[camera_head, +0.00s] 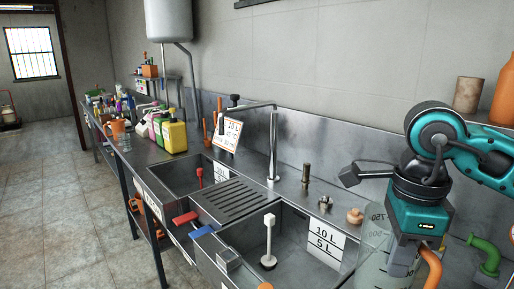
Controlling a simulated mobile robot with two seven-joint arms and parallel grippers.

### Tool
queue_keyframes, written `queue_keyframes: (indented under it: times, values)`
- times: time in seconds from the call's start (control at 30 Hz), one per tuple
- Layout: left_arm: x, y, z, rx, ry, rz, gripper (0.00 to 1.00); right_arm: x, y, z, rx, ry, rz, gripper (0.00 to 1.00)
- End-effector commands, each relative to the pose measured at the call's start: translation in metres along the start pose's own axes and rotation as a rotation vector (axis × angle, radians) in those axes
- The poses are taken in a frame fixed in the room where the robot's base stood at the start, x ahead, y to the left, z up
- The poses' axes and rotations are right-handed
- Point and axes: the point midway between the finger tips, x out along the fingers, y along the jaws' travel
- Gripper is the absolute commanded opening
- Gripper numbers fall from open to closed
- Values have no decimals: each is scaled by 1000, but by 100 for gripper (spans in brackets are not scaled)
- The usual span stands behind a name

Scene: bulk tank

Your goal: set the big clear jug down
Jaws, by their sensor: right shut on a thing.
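The big clear jug (374,262) is at the lower right, with graduation marks including 750 near its top. Its lower part is cut off by the picture's bottom edge, so I cannot tell whether it touches anything below. My right gripper (404,262) is at the jug's right side, shut on it, with its teal body above. The fingertips are partly hidden. My left gripper is not in view.
Two sink basins flank a ribbed drainboard (236,203); the right basin (248,242) holds a white-handled tool (268,241). A tall faucet (273,150) stands behind. A small tan object (355,216) sits near the jug. Coloured bottles (175,134) stand further left.

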Motion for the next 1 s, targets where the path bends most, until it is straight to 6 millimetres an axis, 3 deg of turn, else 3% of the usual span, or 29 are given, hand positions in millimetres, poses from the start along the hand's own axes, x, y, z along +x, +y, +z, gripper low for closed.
queue_keyframes:
  times: [0.7, 1.0]
  values:
    - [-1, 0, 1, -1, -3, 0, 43, 79, -14, 15, -1291, -30, -6, 0]
    - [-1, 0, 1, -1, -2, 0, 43, 105, -16, 18, -1716, -32, -19, 0]
